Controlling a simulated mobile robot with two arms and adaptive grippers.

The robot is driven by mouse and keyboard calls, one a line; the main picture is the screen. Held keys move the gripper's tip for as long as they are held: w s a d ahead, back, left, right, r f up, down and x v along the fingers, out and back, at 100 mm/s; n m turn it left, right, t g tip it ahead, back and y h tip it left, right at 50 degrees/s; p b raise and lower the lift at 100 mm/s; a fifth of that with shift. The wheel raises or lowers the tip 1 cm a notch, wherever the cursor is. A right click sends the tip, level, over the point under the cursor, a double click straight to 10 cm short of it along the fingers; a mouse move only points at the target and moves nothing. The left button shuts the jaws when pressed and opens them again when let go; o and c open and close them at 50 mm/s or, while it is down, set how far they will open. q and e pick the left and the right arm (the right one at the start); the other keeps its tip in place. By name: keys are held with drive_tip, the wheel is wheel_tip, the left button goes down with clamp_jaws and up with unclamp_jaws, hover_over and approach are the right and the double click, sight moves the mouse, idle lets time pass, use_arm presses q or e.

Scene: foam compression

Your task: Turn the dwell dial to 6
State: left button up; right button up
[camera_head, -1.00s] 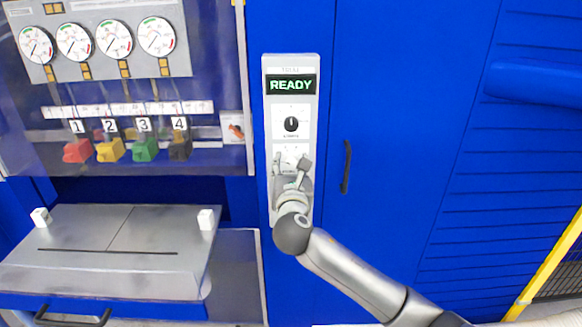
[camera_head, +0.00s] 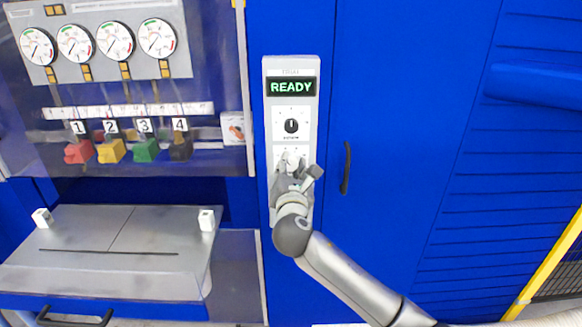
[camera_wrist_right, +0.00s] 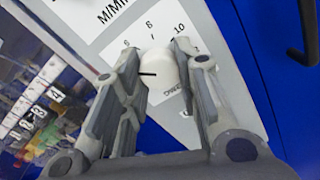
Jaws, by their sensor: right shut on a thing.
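The dwell dial is a white knob (camera_wrist_right: 160,72) on the lower part of the grey control panel (camera_wrist_right: 232,75). My right gripper (camera_wrist_right: 158,70) is shut on it, one finger on each side. A short black pointer line on the knob points to the left in the wrist view. Printed numbers lie around it, with 10 at the upper right; the smaller ones are hard to read. In the head view my right gripper (camera_head: 292,174) covers most of the dial. My left gripper is not in view.
Above the dial are a black knob (camera_head: 291,126) and a display (camera_head: 291,87) reading READY. A door handle (camera_head: 346,167) stands close to the right. Gauges (camera_head: 157,38) and coloured valve handles (camera_head: 146,150) are at the left, above a metal platen (camera_head: 110,265).

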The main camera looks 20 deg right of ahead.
drive_tip(key=m, duration=0.5)
idle(0.5)
drive_tip(key=o, duration=1)
drive_tip(key=v, duration=1.2)
